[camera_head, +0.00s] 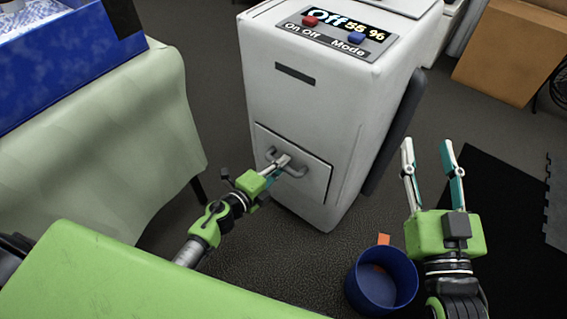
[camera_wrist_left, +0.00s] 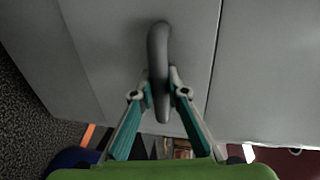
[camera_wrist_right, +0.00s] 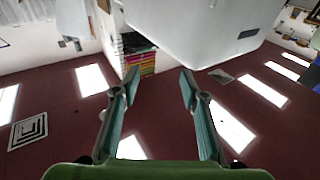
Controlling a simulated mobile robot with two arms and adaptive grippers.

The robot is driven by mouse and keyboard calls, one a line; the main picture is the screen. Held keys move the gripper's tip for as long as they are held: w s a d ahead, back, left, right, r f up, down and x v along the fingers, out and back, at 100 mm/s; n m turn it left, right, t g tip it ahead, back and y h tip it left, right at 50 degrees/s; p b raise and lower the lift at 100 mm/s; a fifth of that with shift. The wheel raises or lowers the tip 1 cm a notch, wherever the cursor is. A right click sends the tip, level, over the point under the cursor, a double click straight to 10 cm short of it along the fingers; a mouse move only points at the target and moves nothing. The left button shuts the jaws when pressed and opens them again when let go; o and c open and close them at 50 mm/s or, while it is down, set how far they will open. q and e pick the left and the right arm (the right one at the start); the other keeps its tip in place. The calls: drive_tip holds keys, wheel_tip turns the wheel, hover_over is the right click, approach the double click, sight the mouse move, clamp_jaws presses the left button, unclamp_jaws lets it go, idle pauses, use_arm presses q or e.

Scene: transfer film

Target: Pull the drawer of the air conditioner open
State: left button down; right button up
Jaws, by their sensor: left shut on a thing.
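The white air conditioner (camera_head: 335,95) stands upright on the floor in the middle of the head view. Its drawer (camera_head: 313,175) is a panel low on the front and looks flush with the body. A grey curved handle (camera_head: 299,172) is on the drawer; it also shows in the left wrist view (camera_wrist_left: 158,55). My left gripper (camera_head: 283,165) is shut on the handle, with one finger on each side of it in the left wrist view. My right gripper (camera_head: 427,150) is open and empty, to the right of the air conditioner.
A blue bin (camera_head: 381,282) with something orange at it stands on the floor below the right side of the air conditioner. A cloth-covered table (camera_head: 140,140) with a blue box (camera_head: 60,65) is at left. A cardboard box (camera_head: 508,55) stands back right.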

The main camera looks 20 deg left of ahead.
use_arm(q)
drive_tip(key=f+v, duration=0.1)
drive_tip(key=v, duration=0.7)
drive_tip(key=f+v, duration=0.2)
drive_tip(key=v, duration=0.7)
drive_tip(key=shift+s+a+f, duration=0.15)
drive_tip(key=shift+s+f, duration=0.15)
drive_tip(key=shift+s, duration=0.3)
use_arm(e)
drive_tip(key=shift+s+r+t, duration=0.15)
drive_tip(key=shift+r+t, duration=0.25)
drive_tip(key=shift+r, duration=0.25)
use_arm(q)
drive_tip(key=c, duration=2)
unclamp_jaws()
use_arm(e)
drive_tip(key=shift+a+r, duration=0.1)
use_arm(q)
drive_tip(key=v, duration=1.2)
